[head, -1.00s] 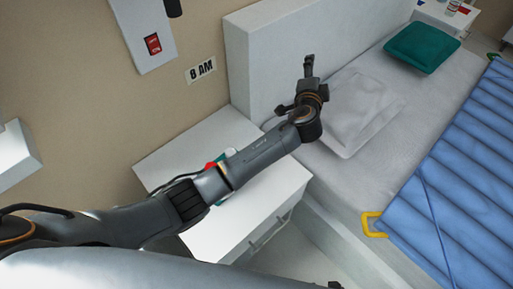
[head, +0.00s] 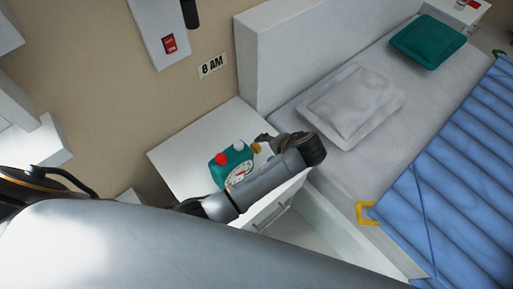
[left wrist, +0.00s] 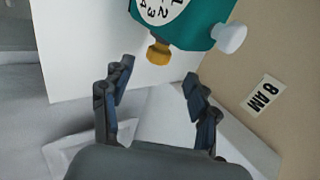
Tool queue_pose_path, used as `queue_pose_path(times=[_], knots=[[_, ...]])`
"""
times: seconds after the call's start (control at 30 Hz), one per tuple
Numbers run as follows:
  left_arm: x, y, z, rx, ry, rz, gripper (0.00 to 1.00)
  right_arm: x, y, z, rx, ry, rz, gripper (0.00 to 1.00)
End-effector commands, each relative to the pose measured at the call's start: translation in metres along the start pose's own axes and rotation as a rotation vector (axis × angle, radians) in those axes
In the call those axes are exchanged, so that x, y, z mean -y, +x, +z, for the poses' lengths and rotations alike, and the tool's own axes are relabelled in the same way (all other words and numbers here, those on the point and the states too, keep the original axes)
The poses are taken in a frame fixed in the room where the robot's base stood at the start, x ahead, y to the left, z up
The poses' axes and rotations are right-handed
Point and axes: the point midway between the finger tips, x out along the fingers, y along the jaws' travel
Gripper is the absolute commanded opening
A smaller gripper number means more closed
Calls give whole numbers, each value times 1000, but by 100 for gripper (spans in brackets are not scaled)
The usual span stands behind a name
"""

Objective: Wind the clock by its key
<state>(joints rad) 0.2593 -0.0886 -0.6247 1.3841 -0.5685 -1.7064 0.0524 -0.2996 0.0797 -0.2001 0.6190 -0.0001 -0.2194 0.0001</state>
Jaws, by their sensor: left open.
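The clock (head: 219,176) is a teal box with a white dial, a red knob and a white knob on top. It stands on the white nightstand (head: 185,150). Its gold key (head: 257,148) sticks out of the side facing the bed. My left gripper (head: 264,142) is beside the key, partly hidden by its own wrist. In the left wrist view the open fingers (left wrist: 159,78) lie either side of the line to the key (left wrist: 158,53), which is just beyond the tips and apart from them. The clock (left wrist: 208,22) is cut off at the top there.
The bed's headboard (head: 243,60) and white pillow (head: 350,105) are close to the arm on the right. An "8 AM" sign (head: 212,66) is on the wall behind the nightstand. The nightstand top is otherwise clear where visible.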

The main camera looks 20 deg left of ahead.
Motion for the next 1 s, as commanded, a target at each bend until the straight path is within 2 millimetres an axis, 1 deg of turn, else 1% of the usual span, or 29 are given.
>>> queue_pose_path(times=[0.03,0.2,0.3,0.4,0.57,0.83,0.87,0.9,0.97,1.0], knots=[[1,13,1,4,2,-3,60,0,1,0,0,0,0,60],[0,48,0,2,2,-3,60,0,4,0,0,0,0,60],[0,64,0,1,0,-1,60,0,5,0,0,0,0,60],[0,76,0,0,1,-2,60,0,6,0,0,0,0,60],[0,85,0,-1,1,-1,60,0,7,0,0,0,0,60],[0,86,0,-2,0,-1,60,0,7,0,0,1,0,60],[0,86,0,-2,0,-1,56,0,7,0,0,1,0,60],[0,85,0,-2,0,-1,47,0,7,0,0,1,0,60],[0,85,0,-2,0,-1,35,0,7,0,0,1,0,60],[0,85,0,-2,0,-1,27,0,7,0,0,1,0,60]])
